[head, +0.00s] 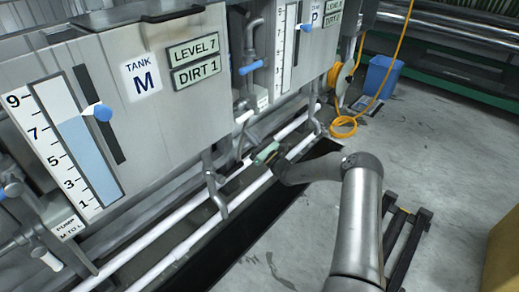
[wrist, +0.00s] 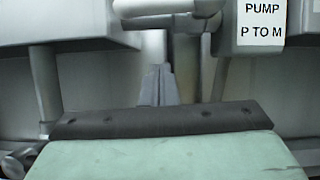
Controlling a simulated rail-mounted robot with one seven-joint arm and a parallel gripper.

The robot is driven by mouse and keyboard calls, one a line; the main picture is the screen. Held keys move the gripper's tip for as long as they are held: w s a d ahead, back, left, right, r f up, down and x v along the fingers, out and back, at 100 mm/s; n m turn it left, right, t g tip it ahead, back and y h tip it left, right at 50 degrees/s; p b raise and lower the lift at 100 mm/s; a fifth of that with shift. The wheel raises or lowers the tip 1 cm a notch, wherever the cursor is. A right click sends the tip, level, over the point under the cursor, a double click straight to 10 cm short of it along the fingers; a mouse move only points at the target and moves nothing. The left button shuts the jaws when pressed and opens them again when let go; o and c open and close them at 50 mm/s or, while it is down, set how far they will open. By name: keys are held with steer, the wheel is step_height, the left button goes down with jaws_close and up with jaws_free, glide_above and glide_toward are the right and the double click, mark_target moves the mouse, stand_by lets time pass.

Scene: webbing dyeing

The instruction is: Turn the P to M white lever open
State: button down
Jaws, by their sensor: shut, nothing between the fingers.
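The white lever (head: 243,117) of the P to M pump shows in the head view as a short white handle beside the pump label (head: 262,102), between the two tanks. My gripper (head: 265,153) is below and slightly right of it, low over the pipes and apart from the lever. In the wrist view my gripper's dark fingers (wrist: 158,72) are together with nothing held. The "PUMP P TO M" sign (wrist: 262,22) is up and right of them. I cannot make out the white lever in the wrist view.
Tank M (head: 140,80) has a blue-knobbed level gauge. A blue handle (head: 250,67) sits above the white lever. White pipes (head: 190,207) run along the tank fronts over a dark trough. A yellow hose (head: 343,127) and blue bin (head: 383,77) stand farther off. The grey floor at right is mostly free.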

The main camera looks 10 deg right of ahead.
mark_target(246, 116)
step_height(246, 116, up, 4)
steer(key=shift+a+r+b, duration=0.1)
steer(key=shift+r+b, duration=0.1)
steer(key=shift+b, duration=0.2)
steer(key=shift+s+a+r+m+h+p, duration=0.1)
steer(key=shift+r+m+h+p, duration=0.2)
steer(key=shift+r+m+p, duration=0.65)
steer(key=shift+f+n+t, duration=0.25)
steer(key=shift+f+t, duration=0.05)
